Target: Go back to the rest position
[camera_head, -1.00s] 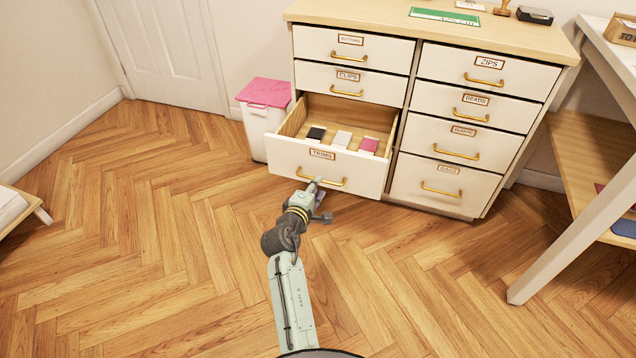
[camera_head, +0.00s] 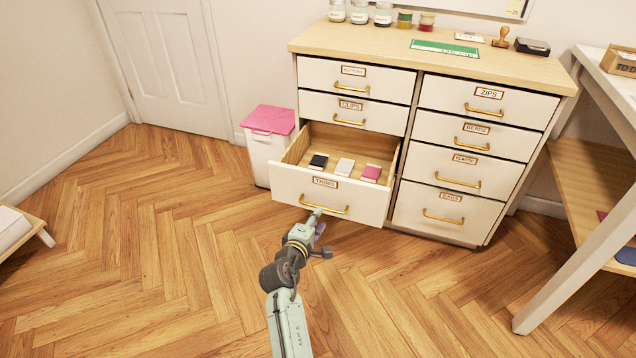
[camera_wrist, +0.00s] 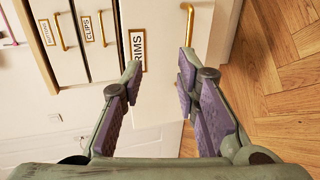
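My gripper (camera_wrist: 160,75) is open and empty in the wrist view, with its two fingers apart in front of the TRIMS drawer. The TRIMS drawer (camera_head: 290,187) is pulled out of the white cabinet and holds a black, a white and a pink item. Its brass handle (camera_wrist: 188,22) lies near the right fingertip in the wrist view; I cannot tell whether they touch. In the head view my gripper (camera_head: 318,214) is at the lower front of this drawer, small and partly hidden by my wrist.
A white bin with a pink lid (camera_head: 269,119) stands left of the drawer. The other cabinet drawers are shut. A white-legged table (camera_head: 580,250) stands at the right.

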